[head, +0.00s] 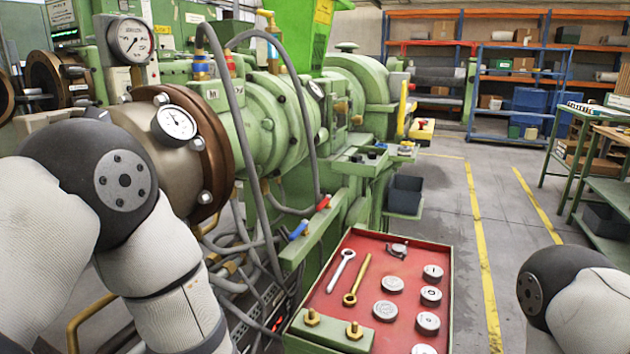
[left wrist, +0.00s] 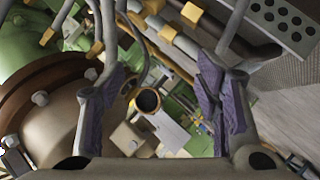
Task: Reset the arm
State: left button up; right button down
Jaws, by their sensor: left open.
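My left arm (head: 125,190) comes in from the left in the head view, bent in front of the green extruder (head: 270,125). Its gripper is out of the head view. In the left wrist view my left gripper (left wrist: 160,92) is open, with its purple-padded fingers wide apart and nothing between the pads. Behind the fingers are a round brown flange (left wrist: 40,105), hoses and brass fittings. My right arm (head: 570,295) shows only in part at the lower right of the head view. My right gripper is out of view.
A red-topped tray (head: 310,270) with wrenches and several round metal discs stands in front of the extruder. Grey hoses (head: 240,150) and gauges (head: 130,40) are close to my left arm. A green workbench (head: 605,160) stands at right. The yellow-lined aisle (head: 490,200) is clear.

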pick_arm(q)
jog(key=s+a+f+m+g+h, duration=0.2)
jog(key=s+f+m+g+h, duration=0.45)
jog(key=s+f+m, duration=0.85)
jog(key=s+f+g, duration=0.1)
jog(key=s+g, duration=0.2)
jog(key=s, duration=0.7)
jog(key=s+f+g, duration=0.2)
jog(key=s+g, duration=0.1)
jog(key=s, duration=0.8)
jog(key=shift+s+f+m+h, duration=0.15)
jog(key=shift+f+m+h, duration=0.15)
jog(key=shift+h, duration=0.15)
pick_arm(e)
jog(key=shift+s+a+r, duration=0.1)
jog(key=shift+s, duration=0.3)
pick_arm(q)
jog(key=shift+a, duration=0.1)
